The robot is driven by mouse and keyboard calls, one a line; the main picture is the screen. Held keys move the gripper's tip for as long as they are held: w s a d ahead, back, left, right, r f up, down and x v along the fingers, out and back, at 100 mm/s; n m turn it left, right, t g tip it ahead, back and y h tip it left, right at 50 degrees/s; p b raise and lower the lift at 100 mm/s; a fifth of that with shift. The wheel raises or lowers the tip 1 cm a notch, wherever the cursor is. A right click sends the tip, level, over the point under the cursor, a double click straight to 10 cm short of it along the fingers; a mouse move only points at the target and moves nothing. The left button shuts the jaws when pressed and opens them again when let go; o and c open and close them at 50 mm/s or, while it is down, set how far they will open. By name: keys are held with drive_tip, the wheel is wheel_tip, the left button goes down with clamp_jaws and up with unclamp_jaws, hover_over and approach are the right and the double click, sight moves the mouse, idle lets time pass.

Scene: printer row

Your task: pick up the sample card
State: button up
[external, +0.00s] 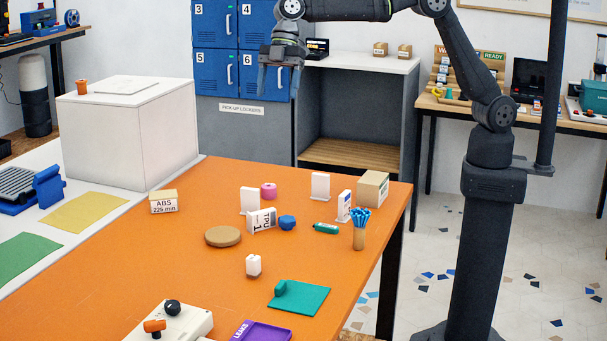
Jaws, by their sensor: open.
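My gripper (279,86) is open and empty, pointing down high above the back of the orange table, in front of the blue lockers. Several small white pieces that could be cards stand on the table well below it. One white piece (262,220) is tilted and marked "TPU 1". Plain white upright pieces stand behind it (249,200) and further right (320,186). A white piece with a coloured mark (344,206) stands near the cardboard box. A block labelled "ABS 225 min" (163,205) stands at the left. I cannot tell which is the sample card.
Near the TPU piece are a blue nut-like part (287,222), a round brown disc (223,236), a pink ring (268,191) and a green cylinder (326,228). A holder with blue sticks (360,228) and a box (372,189) stand at the right edge. A teal mat (305,299) lies in front.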

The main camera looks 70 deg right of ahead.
drive_tip(key=c, duration=0.6)
drive_tip(key=m+h, duration=0.5)
drive_tip(key=m, duration=0.2)
hover_over(264, 211)
wheel_tip(264, 211, down, 13)
drive_tip(key=f, duration=1.2)
drive_tip(key=shift+w+d+f, duration=0.1)
drive_tip(key=shift+w+d, duration=0.1)
drive_tip(key=shift+d, duration=0.1)
drive_tip(key=shift+s+a+f, duration=0.1)
drive_tip(key=shift+a+f, duration=0.05)
drive_tip(key=shift+f, duration=1.15)
drive_tip(key=shift+s+a+f, duration=0.1)
drive_tip(key=shift+f, duration=1.15)
